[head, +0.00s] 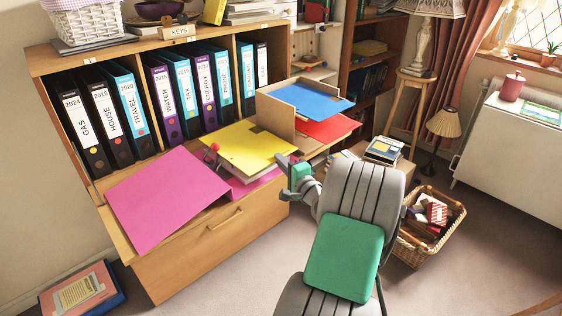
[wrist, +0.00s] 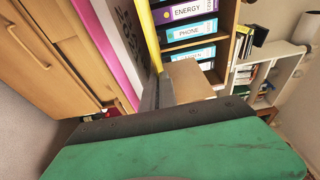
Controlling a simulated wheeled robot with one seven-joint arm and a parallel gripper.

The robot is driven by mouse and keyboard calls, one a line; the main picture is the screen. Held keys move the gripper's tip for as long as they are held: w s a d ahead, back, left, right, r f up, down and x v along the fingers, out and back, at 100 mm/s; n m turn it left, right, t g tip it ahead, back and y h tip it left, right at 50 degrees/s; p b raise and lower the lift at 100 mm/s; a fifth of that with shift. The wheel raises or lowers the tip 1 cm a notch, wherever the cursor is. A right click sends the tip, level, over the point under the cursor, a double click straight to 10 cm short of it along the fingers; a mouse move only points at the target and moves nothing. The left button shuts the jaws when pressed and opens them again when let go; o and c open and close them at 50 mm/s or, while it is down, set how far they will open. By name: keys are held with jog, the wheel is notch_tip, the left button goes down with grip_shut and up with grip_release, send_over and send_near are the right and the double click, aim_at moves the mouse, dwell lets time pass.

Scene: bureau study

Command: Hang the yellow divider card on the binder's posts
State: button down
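The yellow divider card (head: 250,146) is spread above the pink binder (head: 248,187) on the cabinet's drop-down surface. The binder's large pink cover (head: 165,200) lies open to the left. My gripper (head: 286,162) is at the card's right edge, its fingers closed on that edge. In the wrist view the card (wrist: 151,38) shows edge-on as a yellow strip running to my grey fingertips (wrist: 158,92). Small red parts (head: 213,148) show at the card's left edge. The binder's posts are hidden or too small to tell, so I cannot tell whether the card touches them.
Labelled binders (head: 125,110) stand in the cabinet behind. A cardboard tray (head: 277,117) with blue (head: 312,99) and red sheets is close to the right of the card. A wicker basket (head: 440,233) stands on the floor at right.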

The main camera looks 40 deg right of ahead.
jog(key=shift+f+b, duration=0.75)
jog(key=shift+f, duration=0.1)
dwell(0.9)
jog(key=c, duration=2.1)
grip_release()
jog(key=shift+c, duration=0.2)
jog(key=shift+o, duration=0.8)
jog(key=shift+s, duration=0.15)
jog(key=v, duration=0.3)
jog(key=shift+s, duration=0.1)
jog(key=shift+o, duration=1.4)
